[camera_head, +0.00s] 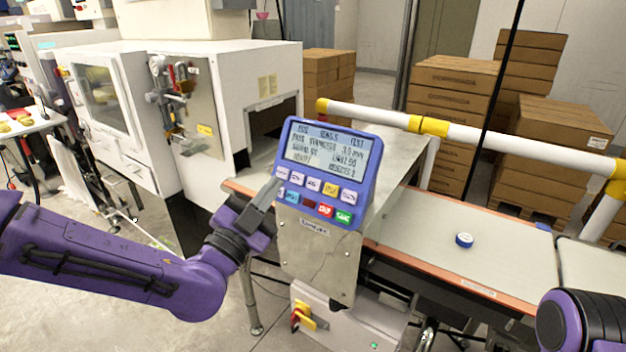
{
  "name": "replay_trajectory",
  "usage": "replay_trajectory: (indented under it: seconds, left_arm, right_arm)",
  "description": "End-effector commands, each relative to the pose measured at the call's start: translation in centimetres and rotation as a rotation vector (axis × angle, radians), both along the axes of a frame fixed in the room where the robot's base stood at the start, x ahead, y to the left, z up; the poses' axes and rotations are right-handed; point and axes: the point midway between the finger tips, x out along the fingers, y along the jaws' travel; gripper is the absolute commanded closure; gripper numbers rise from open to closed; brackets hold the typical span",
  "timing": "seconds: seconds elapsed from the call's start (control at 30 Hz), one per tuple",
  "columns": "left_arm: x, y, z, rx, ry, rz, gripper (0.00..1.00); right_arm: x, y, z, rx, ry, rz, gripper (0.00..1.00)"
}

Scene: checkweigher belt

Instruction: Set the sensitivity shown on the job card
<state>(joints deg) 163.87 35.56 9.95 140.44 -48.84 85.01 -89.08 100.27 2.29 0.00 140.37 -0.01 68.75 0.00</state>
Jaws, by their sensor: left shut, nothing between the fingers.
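The control panel (327,172) is a purple-framed unit in the middle, tilted back on a steel post. Its screen (328,148) is lit with several lines of small text, too blurred to read surely. Below it are rows of pale, yellow, red and green buttons (325,210). My left gripper (275,187) is shut and empty, its tips at the panel's left edge beside the button rows; whether they touch a button I cannot tell. Part of my right arm shows at the lower right, with its gripper out of view. I cannot make out a job card.
The belt (415,240) runs right from behind the panel, with a small blue-and-white round item (464,240) on it. A white-and-yellow guard rail (480,135) stands behind it. Cardboard boxes (450,90) are stacked at the back. A white machine (200,100) stands at left.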

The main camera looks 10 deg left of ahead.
Motion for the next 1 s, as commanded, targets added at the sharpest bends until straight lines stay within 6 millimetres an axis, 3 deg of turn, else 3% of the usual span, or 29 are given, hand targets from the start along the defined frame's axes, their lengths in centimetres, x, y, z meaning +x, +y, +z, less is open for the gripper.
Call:
replay_trajectory:
  seconds: [1.0]
  left_arm:
    - [0.01,-0.03,-0.02,-0.048,0.015,-0.018,1.00]
  right_arm:
    - [0.00,0.00,0.00,0.000,0.000,0.000,0.57]
